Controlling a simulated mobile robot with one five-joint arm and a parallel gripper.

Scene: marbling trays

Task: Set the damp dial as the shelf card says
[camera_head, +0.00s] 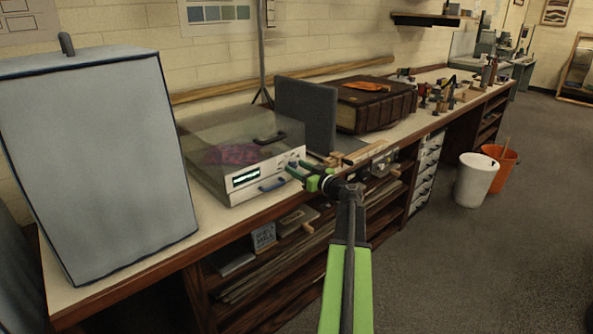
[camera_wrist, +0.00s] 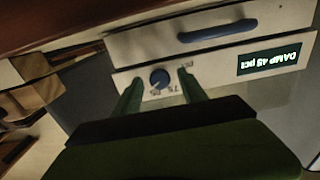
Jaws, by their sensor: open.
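A white machine (camera_head: 240,192) with a clear lid stands on the bench. Its damp dial (camera_wrist: 160,78) is a round blue knob on the front panel, with small markings around it. Beside it a dark display (camera_wrist: 268,59) appears upside down in the wrist view and seems to read DAMP 45 pct. My gripper (camera_head: 296,170) is open at the panel, its green fingers on either side of the dial in the wrist view; whether they touch it I cannot tell. A blue-grey card or box (camera_head: 263,238) with lettering, not fully legible, stands on the shelf below.
A blue drawer handle (camera_wrist: 217,30) sits on the machine's lower front. A large grey covered box (camera_head: 100,165) stands to the left. A dark panel (camera_head: 306,112) and a brown chest (camera_head: 372,103) stand to the right. The floor at right is clear around two bins (camera_head: 476,180).

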